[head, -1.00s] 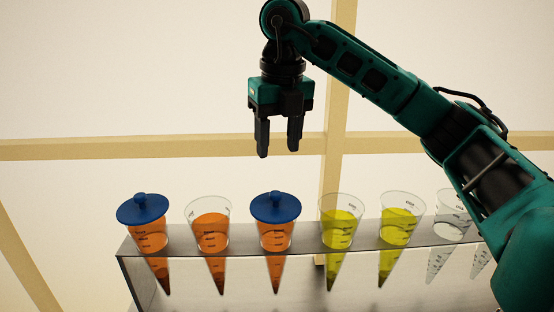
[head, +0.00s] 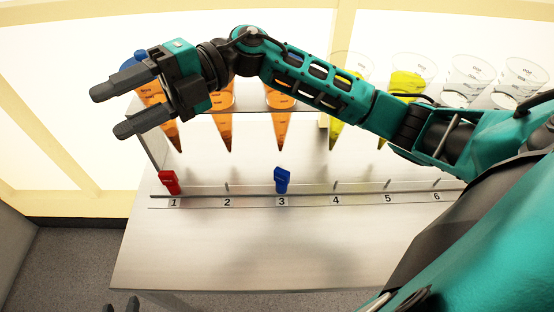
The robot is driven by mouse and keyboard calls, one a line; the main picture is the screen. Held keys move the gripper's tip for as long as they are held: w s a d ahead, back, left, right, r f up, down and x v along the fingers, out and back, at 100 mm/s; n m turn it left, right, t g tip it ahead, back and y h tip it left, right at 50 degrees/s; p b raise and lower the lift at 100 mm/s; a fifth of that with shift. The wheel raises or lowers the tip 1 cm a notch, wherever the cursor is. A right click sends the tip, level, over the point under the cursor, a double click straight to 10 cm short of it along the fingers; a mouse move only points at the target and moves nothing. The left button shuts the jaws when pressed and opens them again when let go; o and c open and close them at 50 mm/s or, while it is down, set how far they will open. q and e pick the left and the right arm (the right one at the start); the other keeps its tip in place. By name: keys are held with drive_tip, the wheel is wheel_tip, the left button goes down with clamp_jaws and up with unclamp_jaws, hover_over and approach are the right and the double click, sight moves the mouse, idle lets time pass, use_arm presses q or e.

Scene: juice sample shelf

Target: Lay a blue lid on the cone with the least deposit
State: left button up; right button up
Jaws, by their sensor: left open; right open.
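A row of cones stands in a rack. Three hold orange juice: the first (head: 172,128), second (head: 225,128) and third (head: 281,125). Two hold yellow juice, the fourth (head: 335,132) and fifth (head: 408,82). A blue lid (head: 140,55) on the first cone is partly hidden by my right gripper (head: 116,112), which is open and empty in front of that cone. My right arm hides most of the third cone's top. The deposits are too small and partly covered to compare. My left gripper (head: 120,306) is open, with only its fingertips showing at the bottom edge.
Two clear cones (head: 467,75) (head: 521,80) stand at the right. A metal ledge (head: 310,188) carries numbers, with a red marker (head: 169,182) at 1 and a blue marker (head: 282,180) at 3. The metal counter (head: 250,245) in front is clear.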

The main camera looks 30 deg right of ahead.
drive_tip(key=w+d+f+m+t+h, duration=0.1)
drive_tip(key=d+f+m+t+h, duration=0.4)
drive_tip(key=f+m+t, duration=0.65)
drive_tip(key=w+d+f+m+t+h, duration=0.2)
drive_tip(key=d+f+m+t+h, duration=0.45)
drive_tip(key=m, duration=0.95)
drive_tip(key=s+d+f+m+g+h, duration=0.1)
drive_tip(key=s+f+m, duration=0.1)
drive_tip(key=s+f, duration=0.2)
drive_tip(key=s+d+f+m+g+h, duration=0.2)
drive_tip(key=s+f, duration=0.3)
drive_tip(key=f, duration=0.1)
drive_tip(key=s+d+f+m+g+h, duration=0.1)
drive_tip(key=s+f+m+g, duration=0.1)
drive_tip(key=s+f, duration=0.2)
drive_tip(key=shift+s+d+f, duration=0.1)
drive_tip(key=shift+s+f, duration=0.1)
drive_tip(key=shift+f, duration=0.35)
drive_tip(key=shift+s+d+f, duration=0.1)
drive_tip(key=shift+s+f, duration=0.05)
drive_tip(key=shift+f, duration=0.35)
